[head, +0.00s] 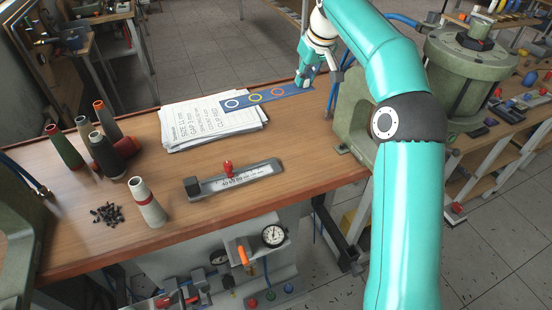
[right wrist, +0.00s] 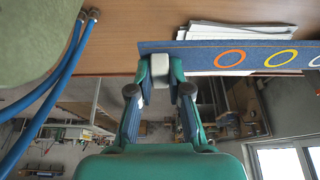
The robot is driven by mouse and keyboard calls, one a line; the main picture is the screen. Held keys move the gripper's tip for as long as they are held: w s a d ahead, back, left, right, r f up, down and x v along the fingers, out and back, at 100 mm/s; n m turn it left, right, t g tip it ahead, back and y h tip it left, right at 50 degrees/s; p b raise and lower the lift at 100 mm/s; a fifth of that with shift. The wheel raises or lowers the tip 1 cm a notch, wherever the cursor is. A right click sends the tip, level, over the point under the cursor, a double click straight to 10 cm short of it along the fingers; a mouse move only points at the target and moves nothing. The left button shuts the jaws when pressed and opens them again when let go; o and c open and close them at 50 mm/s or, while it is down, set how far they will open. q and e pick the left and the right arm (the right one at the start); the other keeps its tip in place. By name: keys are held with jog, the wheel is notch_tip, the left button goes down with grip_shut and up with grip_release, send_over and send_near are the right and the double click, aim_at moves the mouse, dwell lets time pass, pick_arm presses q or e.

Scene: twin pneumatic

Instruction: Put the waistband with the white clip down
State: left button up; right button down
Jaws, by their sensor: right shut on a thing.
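The waistband (head: 267,96) is a flat blue strip with a white, a yellow and an orange ring. It stretches over the right edge of the paper stack and toward the back edge of the bench. My right gripper (head: 306,78) is at its right end. In the right wrist view, the waistband (right wrist: 200,59) runs across the fingertips and my right gripper (right wrist: 160,75) is shut on its end. A pale block, apparently the white clip (right wrist: 161,58), shows between the fingers. Whether the band touches the bench is unclear. My left gripper is not in view.
The paper stack (head: 205,135) lies on the wooden bench (head: 300,135). A slide gauge with a red knob (head: 229,168), thread cones (head: 107,155) and small black pieces (head: 108,215) are nearer. A green machine (head: 358,115) stands right of the gripper. Bench between papers and machine is clear.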

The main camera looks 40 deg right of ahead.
jog(key=shift+s+d+f, duration=0.25)
jog(key=shift+d+f, duration=0.05)
jog(key=shift+d, duration=0.1)
jog(key=b, duration=0.3)
send_over(301, 141)
jog(key=s, duration=0.2)
jog(key=f, duration=1.4)
jog(key=shift+w+a+f, duration=0.15)
jog(key=shift+a, duration=0.05)
jog(key=shift+f, duration=2.55)
jog(key=shift+f, duration=0.1)
jog(key=c, duration=1.1)
grip_release()
jog(key=v, duration=1.2)
jog(key=shift+b, duration=0.4)
jog(key=shift+w, duration=0.15)
